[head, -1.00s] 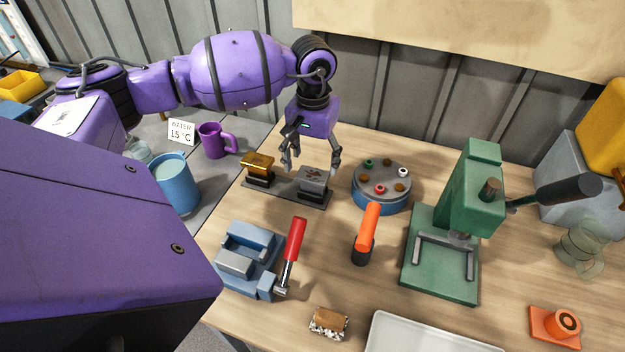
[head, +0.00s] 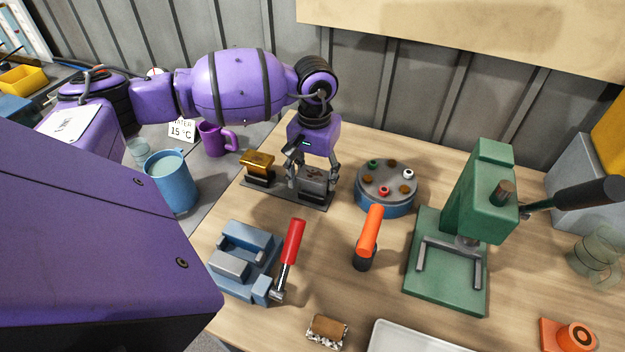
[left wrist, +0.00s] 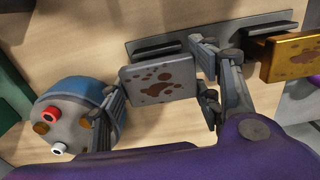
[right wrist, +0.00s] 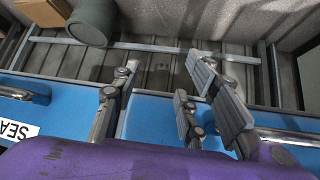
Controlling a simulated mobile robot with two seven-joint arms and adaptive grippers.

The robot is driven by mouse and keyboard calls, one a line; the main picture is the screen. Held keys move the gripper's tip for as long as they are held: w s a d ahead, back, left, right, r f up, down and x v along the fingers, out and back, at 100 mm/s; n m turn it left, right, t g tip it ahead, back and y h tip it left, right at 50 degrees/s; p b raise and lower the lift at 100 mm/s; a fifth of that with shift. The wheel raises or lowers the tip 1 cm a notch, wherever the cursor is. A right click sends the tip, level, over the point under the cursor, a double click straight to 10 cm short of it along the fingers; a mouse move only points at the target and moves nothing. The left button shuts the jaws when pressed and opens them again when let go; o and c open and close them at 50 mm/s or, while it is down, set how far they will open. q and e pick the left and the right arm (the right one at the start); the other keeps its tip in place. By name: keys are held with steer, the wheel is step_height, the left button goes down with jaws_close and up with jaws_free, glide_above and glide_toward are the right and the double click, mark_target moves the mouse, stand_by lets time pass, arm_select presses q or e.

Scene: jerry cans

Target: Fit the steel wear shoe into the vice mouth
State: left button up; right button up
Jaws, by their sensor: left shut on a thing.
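The steel wear shoe (head: 312,182) is a grey block with rust-brown spots, on a dark rack plate (head: 325,204). My left gripper (head: 309,172) reaches down from above and is shut on it. In the left wrist view the shoe (left wrist: 158,82) sits between the fingers of the left gripper (left wrist: 160,90). The blue vice (head: 240,262) stands nearer on the bench, its mouth empty between the jaws, with a red-handled lever at its right. My right gripper (right wrist: 155,95) is open and empty in the right wrist view, above a blue drawer front; it is out of the head view.
A brass-coloured shoe (head: 257,162) stands left of the steel one on the same plate. A round blue turntable (head: 386,186) is close on the right. An orange-handled tool (head: 368,238), a green press (head: 462,230) and a white tray (head: 425,340) stand further right and nearer.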

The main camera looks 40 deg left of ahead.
mark_target(314, 175)
arm_select(q)
steer(key=shift+r+p, duration=0.7)
steer(key=shift+r, duration=2.45)
arm_select(e)
steer(key=shift+w+d+r, duration=0.1)
steer(key=shift+w+r, duration=0.7)
steer(key=shift+r, duration=0.3)
arm_select(q)
steer(key=shift+s+d, duration=0.1)
arm_select(e)
steer(key=shift+s, duration=0.15)
